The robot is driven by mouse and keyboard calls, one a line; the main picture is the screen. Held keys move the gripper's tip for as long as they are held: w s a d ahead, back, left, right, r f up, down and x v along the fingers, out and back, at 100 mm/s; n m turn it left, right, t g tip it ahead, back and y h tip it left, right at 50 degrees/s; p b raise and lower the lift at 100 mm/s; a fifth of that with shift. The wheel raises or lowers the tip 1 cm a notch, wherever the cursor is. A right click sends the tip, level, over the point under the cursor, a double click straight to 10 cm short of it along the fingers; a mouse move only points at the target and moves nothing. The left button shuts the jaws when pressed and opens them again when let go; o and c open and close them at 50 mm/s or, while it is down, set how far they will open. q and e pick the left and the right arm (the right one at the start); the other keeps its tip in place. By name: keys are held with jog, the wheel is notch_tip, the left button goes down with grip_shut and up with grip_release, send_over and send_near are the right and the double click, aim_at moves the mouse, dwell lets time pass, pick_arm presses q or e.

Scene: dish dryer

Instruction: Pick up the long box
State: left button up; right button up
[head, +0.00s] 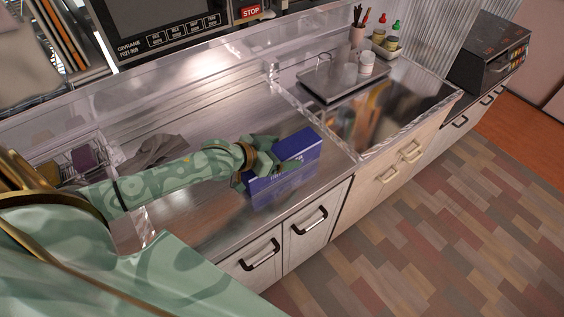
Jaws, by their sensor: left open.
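My left arm reaches in from the left, and my left gripper (287,166) is at the box's upper left side. The jaws are open, with a finger against or close to the box; I cannot tell whether it touches. The gripper hides part of the box's far left side. My right gripper is not in view.
The metal counter (215,120) has free room behind the box. A sink (375,115) with a dark tray (330,77) across it lies to the right. A grey cloth (158,150) lies behind my left arm. Cabinet doors (318,222) drop below the counter's front edge.

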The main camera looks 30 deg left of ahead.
pick_arm(q)
jog(key=shift+c, duration=0.3)
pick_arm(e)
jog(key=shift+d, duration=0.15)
pick_arm(q)
jog(key=c, duration=1.1)
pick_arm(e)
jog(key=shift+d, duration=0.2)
pick_arm(q)
jog(key=shift+r, duration=0.15)
